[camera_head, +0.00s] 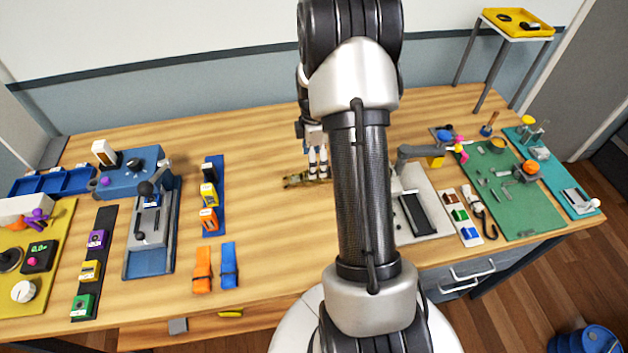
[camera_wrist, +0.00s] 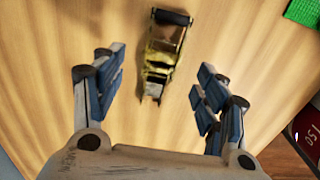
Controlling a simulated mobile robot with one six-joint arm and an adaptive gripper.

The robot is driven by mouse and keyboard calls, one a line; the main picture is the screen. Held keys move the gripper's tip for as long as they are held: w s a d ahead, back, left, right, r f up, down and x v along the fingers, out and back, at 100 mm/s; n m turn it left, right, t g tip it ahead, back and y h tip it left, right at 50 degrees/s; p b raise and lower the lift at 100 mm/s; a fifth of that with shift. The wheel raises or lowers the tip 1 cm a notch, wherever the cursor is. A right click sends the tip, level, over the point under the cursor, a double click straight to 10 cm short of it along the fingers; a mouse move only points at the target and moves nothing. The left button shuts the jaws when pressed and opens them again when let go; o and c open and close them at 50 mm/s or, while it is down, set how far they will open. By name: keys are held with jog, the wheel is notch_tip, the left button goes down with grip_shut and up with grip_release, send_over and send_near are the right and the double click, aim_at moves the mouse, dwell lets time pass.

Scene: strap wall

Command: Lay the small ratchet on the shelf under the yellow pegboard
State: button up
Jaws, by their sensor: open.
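A small ratchet (camera_head: 293,181) with a brassy metal body lies on the wooden table, near the middle, in the head view. In the wrist view the ratchet (camera_wrist: 164,50) lies ahead of the fingers, its dark handle at the far end. My gripper (camera_head: 317,178) is above or beside the ratchet in the head view, and my arm hides part of that area. In the wrist view my gripper (camera_wrist: 157,92) is open, with nothing between its blue-padded fingers. The ratchet's near end points toward the gap. I cannot make out a yellow pegboard or its shelf in either view.
Blue and orange straps (camera_head: 202,270) lie at the table's front, left of my arm. A blue clamp stand (camera_head: 150,235) is farther left. A green mat (camera_head: 520,205) with small parts is at the right.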

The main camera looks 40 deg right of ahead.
notch_tip(320, 180, down, 6)
jog(key=shift+s+a+b, duration=0.1)
jog(key=shift+b, duration=1.05)
jog(key=shift+r, duration=0.1)
jog(key=shift+c, duration=0.4)
jog(key=c, duration=1.4)
jog(key=shift+o, duration=0.2)
notch_tip(320, 180, up, 20)
jog(key=p, duration=0.6)
